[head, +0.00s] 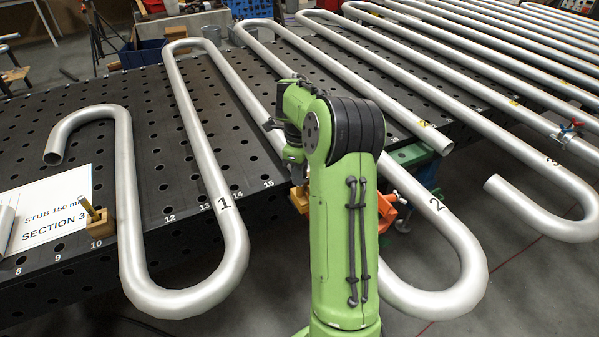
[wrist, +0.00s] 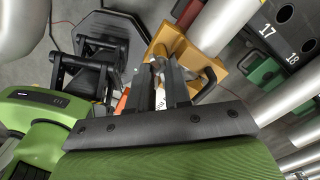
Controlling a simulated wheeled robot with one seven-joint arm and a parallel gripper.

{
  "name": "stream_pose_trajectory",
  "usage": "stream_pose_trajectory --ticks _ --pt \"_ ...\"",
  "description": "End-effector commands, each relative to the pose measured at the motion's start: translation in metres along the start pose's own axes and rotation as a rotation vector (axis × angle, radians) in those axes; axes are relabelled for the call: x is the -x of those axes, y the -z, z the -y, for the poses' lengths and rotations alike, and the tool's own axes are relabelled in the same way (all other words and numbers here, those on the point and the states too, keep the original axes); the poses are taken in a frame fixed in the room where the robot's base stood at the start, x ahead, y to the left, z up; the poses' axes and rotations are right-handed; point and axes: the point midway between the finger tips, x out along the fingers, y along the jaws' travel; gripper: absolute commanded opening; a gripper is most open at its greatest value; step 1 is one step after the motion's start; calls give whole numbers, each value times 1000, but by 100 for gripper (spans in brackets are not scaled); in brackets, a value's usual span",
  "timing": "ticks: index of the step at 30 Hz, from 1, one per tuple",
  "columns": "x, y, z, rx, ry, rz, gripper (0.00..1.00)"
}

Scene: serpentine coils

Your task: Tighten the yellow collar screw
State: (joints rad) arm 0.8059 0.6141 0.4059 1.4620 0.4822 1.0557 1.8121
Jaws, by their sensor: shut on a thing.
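The yellow collar (wrist: 184,54) sits around a grey pipe (wrist: 228,22) beside the table edge in the wrist view. My gripper (wrist: 166,72) reaches the collar's near side, and its dark jaws are shut on the collar screw, which is mostly hidden between them. A pale bit shows between the jaws. A small brass-coloured block with an upright pin (head: 101,222) stands at the left on the table.
The perforated black table (head: 150,185) carries bent grey pipes, with loops 1 (head: 232,240) and 2 (head: 455,270) overhanging its front edge. A white stub sign (head: 50,205) lies at the left. An orange object (head: 388,210) shows beside my arm. The floor at right is clear.

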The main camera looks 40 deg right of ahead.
Motion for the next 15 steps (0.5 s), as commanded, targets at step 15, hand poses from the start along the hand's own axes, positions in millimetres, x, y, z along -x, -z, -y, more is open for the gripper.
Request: stream_pose_trajectory --ticks 15 --pt "2 -1 1 1 5 3 29"
